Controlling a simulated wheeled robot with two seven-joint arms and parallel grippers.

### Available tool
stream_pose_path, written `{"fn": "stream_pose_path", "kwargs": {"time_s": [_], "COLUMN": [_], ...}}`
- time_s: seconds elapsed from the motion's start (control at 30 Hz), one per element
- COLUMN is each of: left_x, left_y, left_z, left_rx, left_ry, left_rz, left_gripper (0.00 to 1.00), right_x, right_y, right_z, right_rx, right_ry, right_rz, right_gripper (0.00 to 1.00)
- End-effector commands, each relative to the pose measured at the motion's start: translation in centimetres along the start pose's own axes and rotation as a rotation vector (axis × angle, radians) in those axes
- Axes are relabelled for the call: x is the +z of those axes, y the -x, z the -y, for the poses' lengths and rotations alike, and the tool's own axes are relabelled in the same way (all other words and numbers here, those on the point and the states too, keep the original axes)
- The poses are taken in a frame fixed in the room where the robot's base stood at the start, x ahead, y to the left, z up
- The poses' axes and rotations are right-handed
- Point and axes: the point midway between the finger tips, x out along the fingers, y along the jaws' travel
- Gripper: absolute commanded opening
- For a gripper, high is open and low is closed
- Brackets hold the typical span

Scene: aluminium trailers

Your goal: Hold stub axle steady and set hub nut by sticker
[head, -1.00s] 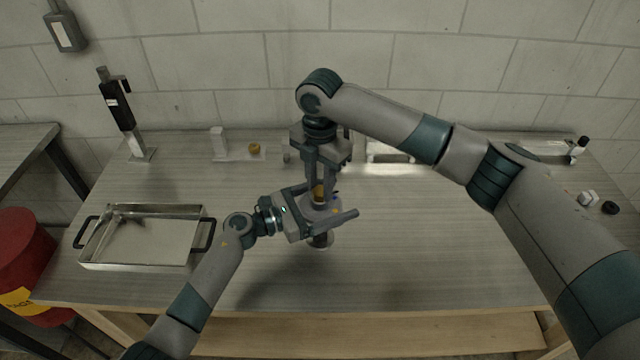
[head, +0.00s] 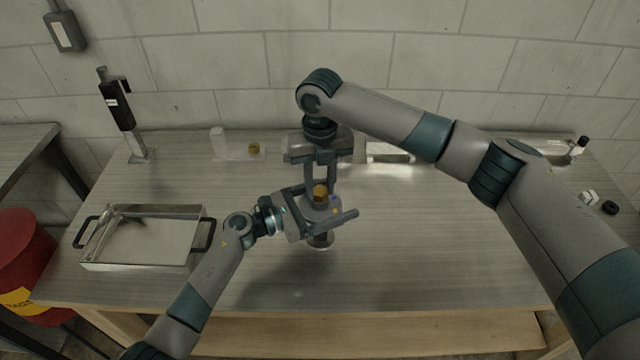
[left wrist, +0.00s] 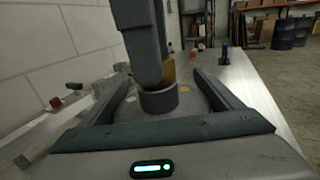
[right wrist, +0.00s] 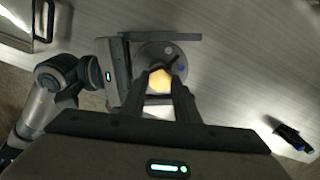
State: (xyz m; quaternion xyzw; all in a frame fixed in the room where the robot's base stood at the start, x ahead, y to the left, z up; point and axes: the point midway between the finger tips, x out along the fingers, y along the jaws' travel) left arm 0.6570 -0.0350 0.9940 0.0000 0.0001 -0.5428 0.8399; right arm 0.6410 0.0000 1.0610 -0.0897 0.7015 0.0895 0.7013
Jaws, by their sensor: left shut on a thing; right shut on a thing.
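The stub axle (head: 321,240) stands upright on the bench, its round grey flange (head: 328,204) above a dark post. My left gripper (head: 320,206) is shut on it, with one finger on each side of the flange. The brass hub nut (head: 320,191) sits at the axle's top centre, above a grey collar (left wrist: 158,98). My right gripper (head: 321,184) points down from above and is shut on the nut, which also shows in the right wrist view (right wrist: 160,82). A blue sticker (right wrist: 168,50) and an orange sticker (left wrist: 184,90) mark the flange. The fingers partly hide the nut.
A metal tray (head: 142,209) with dark handles stands at the left. A black upright tool (head: 118,105) stands at back left. The bench front is clear.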

Motion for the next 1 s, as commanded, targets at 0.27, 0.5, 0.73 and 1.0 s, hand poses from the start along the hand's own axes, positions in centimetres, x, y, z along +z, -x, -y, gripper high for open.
{"fn": "stream_pose_path", "kwargs": {"time_s": [0.27, 0.5, 0.73, 1.0], "left_x": [-0.08, -0.09, -0.09, -0.1], "left_y": [0.08, 0.08, 0.08, 0.08], "left_z": [-0.05, -0.05, -0.05, -0.05], "left_rx": [0.001, 0.001, 0.001, 0.001], "left_ry": [0.0, 0.0, 0.0, 0.0], "left_rz": [-0.002, -0.002, -0.002, -0.002], "left_gripper": [0.23, 0.23, 0.23, 0.23], "right_x": [0.09, 0.08, 0.08, 0.08], "right_y": [0.1, 0.09, 0.09, 0.08], "right_z": [0.12, 0.12, 0.12, 0.13], "right_rx": [-0.001, -0.001, -0.001, -0.001], "right_ry": [0.197, 0.282, 0.3, 0.299], "right_rz": [0.002, 0.002, 0.002, 0.002], "right_gripper": [0.06, 0.06, 0.06, 0.35]}}
